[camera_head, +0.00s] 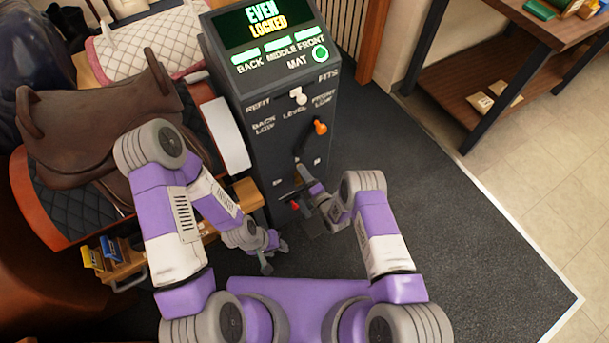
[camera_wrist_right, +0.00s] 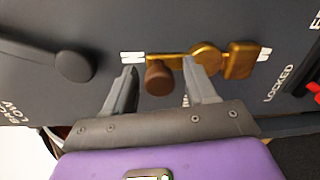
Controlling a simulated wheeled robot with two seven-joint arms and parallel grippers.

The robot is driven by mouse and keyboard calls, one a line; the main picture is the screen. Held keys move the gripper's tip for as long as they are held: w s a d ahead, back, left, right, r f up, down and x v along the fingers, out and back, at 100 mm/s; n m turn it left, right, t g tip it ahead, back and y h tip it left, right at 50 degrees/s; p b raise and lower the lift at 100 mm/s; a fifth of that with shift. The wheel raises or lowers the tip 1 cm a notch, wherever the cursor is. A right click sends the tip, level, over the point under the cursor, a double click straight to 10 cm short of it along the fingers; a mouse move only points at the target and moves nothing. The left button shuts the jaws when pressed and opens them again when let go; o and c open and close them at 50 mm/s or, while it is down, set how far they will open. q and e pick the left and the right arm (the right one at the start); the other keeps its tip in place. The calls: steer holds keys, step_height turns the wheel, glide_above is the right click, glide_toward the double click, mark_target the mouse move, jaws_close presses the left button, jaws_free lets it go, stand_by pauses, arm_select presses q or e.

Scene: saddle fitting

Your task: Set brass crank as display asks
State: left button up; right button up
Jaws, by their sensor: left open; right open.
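The brass crank (camera_wrist_right: 205,55) is on the dark front of the cabinet (camera_head: 262,140). In the right wrist view its arm lies roughly level, with a brown knob (camera_wrist_right: 158,76) at the left and a brass block at the right. My right gripper (camera_wrist_right: 160,88) is open, one finger on each side of the brown knob; contact is unclear. In the head view the right gripper (camera_head: 301,170) largely hides the crank. The display (camera_head: 262,20) reads EVEN and LOCKED, above green BACK, MIDDLE and FRONT bars. My left gripper (camera_head: 268,262) is open and low, left of the cabinet foot.
An orange-tipped lever (camera_head: 320,127) and a white knob (camera_head: 298,96) sit above the crank. A red lever (camera_head: 294,205) is below, beside a LOCKED label. A brown saddle (camera_head: 90,120) stands at the left. The floor (camera_head: 400,170) at the right is clear.

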steer(key=p+v, duration=0.2)
steer(key=v, duration=0.5)
steer(key=shift+s+d, duration=0.15)
steer(key=shift+s, duration=0.05)
steer(key=s+d+m+g+h+p, duration=0.1)
steer(key=s+d+m+g+h, duration=0.2)
steer(key=m, duration=0.4)
steer(key=s+d+m+g+h+p, duration=0.1)
steer(key=d+m+g+h, duration=0.2)
steer(key=d+m, duration=0.35)
steer(key=s+a+r+m+g, duration=0.1)
steer(key=s+r+m+g, duration=0.3)
steer(key=s+m, duration=0.4)
steer(key=s+a+r+m+g+y, duration=0.1)
steer(key=s+r+m+g, duration=0.3)
steer(key=s+m, duration=0.3)
steer(key=s, duration=0.3)
steer(key=shift+r+m, duration=0.35)
steer(key=shift+r, duration=0.05)
